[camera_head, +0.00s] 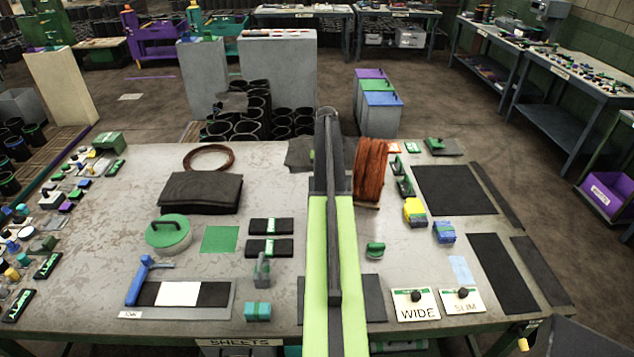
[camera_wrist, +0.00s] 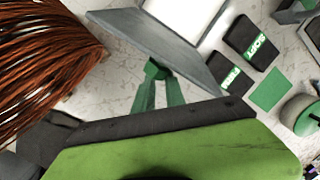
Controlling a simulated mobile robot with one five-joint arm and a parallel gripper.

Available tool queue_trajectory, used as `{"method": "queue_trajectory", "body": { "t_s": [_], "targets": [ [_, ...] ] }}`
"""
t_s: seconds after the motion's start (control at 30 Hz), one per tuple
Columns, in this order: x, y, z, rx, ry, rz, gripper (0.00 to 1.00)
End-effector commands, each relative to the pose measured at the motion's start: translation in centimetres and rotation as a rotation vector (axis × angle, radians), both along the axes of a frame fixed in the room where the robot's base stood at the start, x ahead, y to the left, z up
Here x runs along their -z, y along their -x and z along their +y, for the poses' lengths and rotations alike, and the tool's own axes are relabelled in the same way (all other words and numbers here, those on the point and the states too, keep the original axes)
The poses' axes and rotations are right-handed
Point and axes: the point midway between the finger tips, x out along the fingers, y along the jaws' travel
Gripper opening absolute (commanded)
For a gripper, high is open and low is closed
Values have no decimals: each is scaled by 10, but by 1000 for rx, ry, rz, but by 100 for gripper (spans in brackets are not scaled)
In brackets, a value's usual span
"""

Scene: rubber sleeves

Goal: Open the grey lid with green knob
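The grey lid (camera_wrist: 185,50) shows in the wrist view as a slanted plate with a green knob (camera_wrist: 156,69) at its near edge. My gripper (camera_wrist: 157,78) has two green fingers that close in on the knob and appear to hold it. A white surface (camera_wrist: 185,12) shows beyond the plate. In the head view a dark grey plate (camera_head: 374,300), seemingly this lid, lies under my arm near the table's front edge. My arm hides its middle, the knob and my gripper there. I cannot tell how far the lid is raised.
An orange bristly roll (camera_head: 370,170) stands right of my arm. Two black pads (camera_head: 270,247) and a green-topped round pot (camera_head: 168,232) are at the left. WIDE (camera_head: 415,304) and SLIM (camera_head: 462,300) plates with knobs lie at the right.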

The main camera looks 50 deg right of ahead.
Motion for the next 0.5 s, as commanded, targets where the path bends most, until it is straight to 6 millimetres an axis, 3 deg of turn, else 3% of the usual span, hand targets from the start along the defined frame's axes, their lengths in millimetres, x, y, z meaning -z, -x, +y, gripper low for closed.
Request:
{"method": "queue_trajectory", "body": {
  "t_s": [0.03,0.23,0.5],
  "targets": [
    [-1,15,-12,12,19,23,20],
    [-1,13,-10,8,18,25,46],
    [-1,8,-6,1,18,24,48]
  ]
}}
